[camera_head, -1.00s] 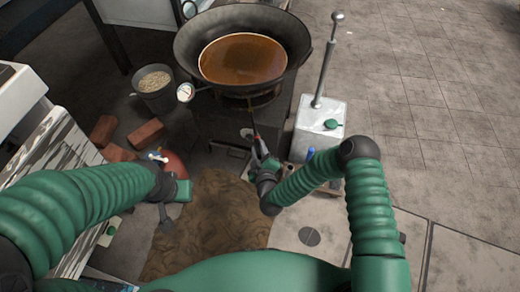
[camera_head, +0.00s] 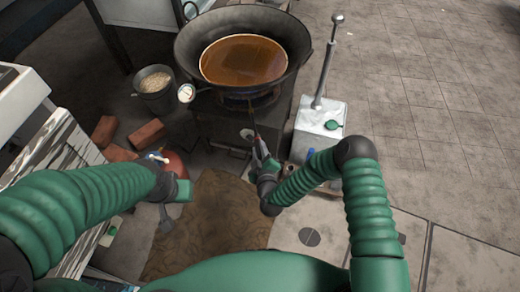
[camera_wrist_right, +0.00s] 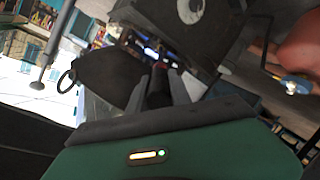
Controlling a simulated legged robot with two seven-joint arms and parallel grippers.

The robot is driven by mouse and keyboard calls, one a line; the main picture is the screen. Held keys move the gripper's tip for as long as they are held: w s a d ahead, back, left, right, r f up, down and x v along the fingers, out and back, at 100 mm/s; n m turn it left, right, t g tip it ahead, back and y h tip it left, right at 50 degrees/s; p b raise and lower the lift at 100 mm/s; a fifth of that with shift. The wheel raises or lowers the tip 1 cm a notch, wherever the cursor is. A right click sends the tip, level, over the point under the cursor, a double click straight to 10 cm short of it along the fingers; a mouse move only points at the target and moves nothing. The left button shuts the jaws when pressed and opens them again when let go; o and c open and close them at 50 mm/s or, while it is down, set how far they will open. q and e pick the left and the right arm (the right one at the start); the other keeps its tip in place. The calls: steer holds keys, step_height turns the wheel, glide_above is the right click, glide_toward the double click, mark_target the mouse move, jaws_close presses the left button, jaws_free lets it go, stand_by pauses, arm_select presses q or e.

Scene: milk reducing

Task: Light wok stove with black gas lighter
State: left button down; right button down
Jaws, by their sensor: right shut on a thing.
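The wok (camera_head: 300,62), filled with brown liquid, sits on the dark wok stove (camera_head: 215,128). A bluish glow shows at the burner (camera_head: 248,101) under the wok. My right gripper (camera_head: 262,160) is in front of the stove, shut on the black gas lighter (camera_head: 255,138), whose thin rod points up to the burner. In the right wrist view the dark lighter body (camera_wrist_right: 157,88) sits between the grey fingers; its tip is hard to make out. My left gripper (camera_head: 168,218) hangs low at left near a red rounded cylinder (camera_head: 175,165); its fingers are unclear.
A metal box (camera_head: 318,122) with a tall rod stands right of the stove. A bucket (camera_head: 154,88) and bricks (camera_head: 147,133) lie to the left. A brown mat (camera_head: 215,225) covers the floor before me. Tiled floor at the right is clear.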

steer(key=s+d+p, duration=0.1)
steer(key=s+p, duration=0.3)
steer(key=s, duration=0.5)
steer(key=shift+s, duration=0.4)
steer(key=shift+d, duration=0.1)
